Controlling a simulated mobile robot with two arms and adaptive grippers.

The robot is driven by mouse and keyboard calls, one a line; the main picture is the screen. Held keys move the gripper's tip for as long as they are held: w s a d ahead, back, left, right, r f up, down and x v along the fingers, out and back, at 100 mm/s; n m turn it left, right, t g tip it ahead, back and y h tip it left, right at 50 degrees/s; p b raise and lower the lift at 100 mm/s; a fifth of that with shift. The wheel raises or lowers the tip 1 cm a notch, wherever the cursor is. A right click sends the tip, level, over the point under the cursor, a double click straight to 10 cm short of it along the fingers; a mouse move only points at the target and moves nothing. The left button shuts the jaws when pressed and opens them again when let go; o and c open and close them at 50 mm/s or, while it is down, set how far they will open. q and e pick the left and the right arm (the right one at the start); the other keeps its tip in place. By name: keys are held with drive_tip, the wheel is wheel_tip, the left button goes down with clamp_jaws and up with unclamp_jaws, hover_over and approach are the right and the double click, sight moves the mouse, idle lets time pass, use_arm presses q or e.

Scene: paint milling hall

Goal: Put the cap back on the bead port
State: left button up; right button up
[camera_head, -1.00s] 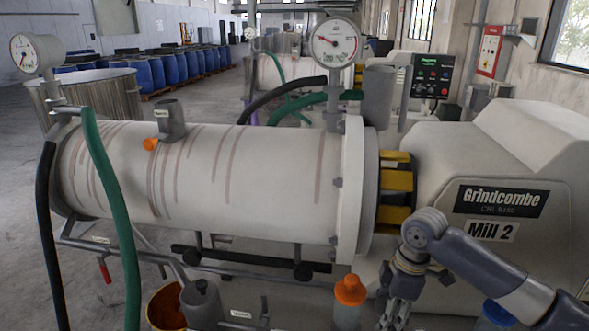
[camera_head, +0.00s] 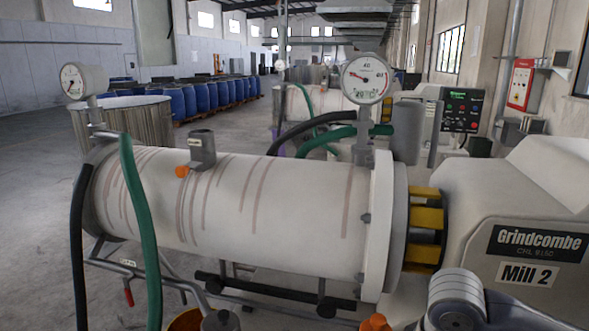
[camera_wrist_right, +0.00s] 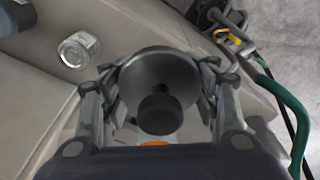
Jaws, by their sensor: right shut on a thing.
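A dark grey round cap (camera_wrist_right: 185,76) with a black knob shows in the right wrist view. My right gripper (camera_wrist_right: 158,88) is shut on it, with a finger at either side of the disc. In the head view only part of my right arm shows at the bottom right; that gripper is out of the picture. A short grey upright stub (camera_head: 202,150) with a small label, too small to read, stands on top of the white mill cylinder (camera_head: 270,210); it looks like the bead port and carries no cap. My left gripper is not in view.
An orange plug (camera_head: 182,171) sits beside the stub. A pressure gauge (camera_head: 366,79) and a wider grey pipe (camera_head: 407,132) rise at the cylinder's right end. A green hose (camera_head: 140,220) crosses its left end. An orange bottle top (camera_head: 375,323) shows at the bottom edge.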

drive_tip(key=shift+s+a+r+m, duration=0.1)
drive_tip(key=shift+s+r+m, duration=0.1)
drive_tip(key=shift+s+m, duration=0.6)
drive_tip(key=shift+s+a+r+m, duration=0.1)
drive_tip(key=shift+s+r+m, duration=0.1)
drive_tip(key=shift+s+m, duration=0.55)
drive_tip(key=shift+s+a+r+m, duration=0.1)
drive_tip(key=shift+s+r+m, duration=0.1)
drive_tip(key=shift+s+m, duration=0.6)
drive_tip(key=shift+s+a+f, duration=0.1)
drive_tip(key=shift+s, duration=0.1)
drive_tip(key=w+d+r+n+b, duration=0.1)
drive_tip(key=w+d+r+n, duration=0.2)
drive_tip(key=w+r, duration=0.4)
drive_tip(key=w+d+r+n+b, duration=0.1)
drive_tip(key=w+d+r+n, duration=0.3)
drive_tip(key=w, duration=0.4)
drive_tip(key=shift+m, duration=0.25)
drive_tip(key=f, duration=0.9)
drive_tip(key=f+p, duration=0.1)
drive_tip(key=f, duration=1.7)
drive_tip(key=shift+w+a+p, duration=0.15)
drive_tip(key=shift+w+p, duration=0.1)
drive_tip(key=shift+p, duration=0.15)
drive_tip(key=shift+r, duration=0.1)
